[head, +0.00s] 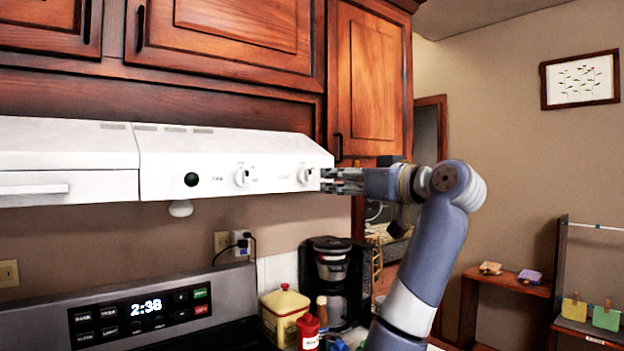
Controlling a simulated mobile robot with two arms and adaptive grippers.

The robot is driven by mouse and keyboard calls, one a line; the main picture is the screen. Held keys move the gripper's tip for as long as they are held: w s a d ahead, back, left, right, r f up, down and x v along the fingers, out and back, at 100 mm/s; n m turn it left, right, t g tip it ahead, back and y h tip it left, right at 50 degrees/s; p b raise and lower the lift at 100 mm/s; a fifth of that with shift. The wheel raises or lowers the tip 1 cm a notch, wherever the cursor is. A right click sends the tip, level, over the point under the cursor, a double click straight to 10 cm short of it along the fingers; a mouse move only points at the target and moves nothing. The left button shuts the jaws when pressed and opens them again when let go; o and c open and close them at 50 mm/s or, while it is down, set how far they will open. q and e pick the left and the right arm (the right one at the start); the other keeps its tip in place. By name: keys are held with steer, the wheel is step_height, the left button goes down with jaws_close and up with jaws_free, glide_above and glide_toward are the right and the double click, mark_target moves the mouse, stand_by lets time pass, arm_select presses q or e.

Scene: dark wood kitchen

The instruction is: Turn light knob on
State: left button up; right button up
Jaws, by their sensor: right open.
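The white range hood (220,160) hangs under the wooden cabinets. Its sloped front carries two white knobs: a left knob (242,177) and a right knob (304,175). A dark round button (191,180) sits further left on the same front. The labels by the knobs are too small to read. My right gripper (330,181) is open, its fingers pointing left, just to the right of the right knob at about its height. I cannot tell whether the fingertips touch the knob. My left gripper is not in view.
Wooden cabinet doors (368,85) are above the hood. Below are the stove panel (145,307), a coffee maker (332,275), a yellow canister (285,312) and a red bottle (309,332). A white bulb (180,208) hangs under the hood. The space in front of the hood's left part looks clear.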

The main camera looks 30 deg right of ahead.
mark_target(310, 179)
steer(key=w+p, duration=0.1)
steer(key=w, duration=0.2)
steer(key=w+p, duration=0.1)
steer(key=w, duration=0.2)
steer(key=w+a+p, duration=0.1)
steer(key=w+p, duration=0.1)
steer(key=w, duration=0.1)
steer(key=shift+w+f, duration=0.15)
steer(key=shift+w, duration=0.55)
steer(key=c, duration=1)
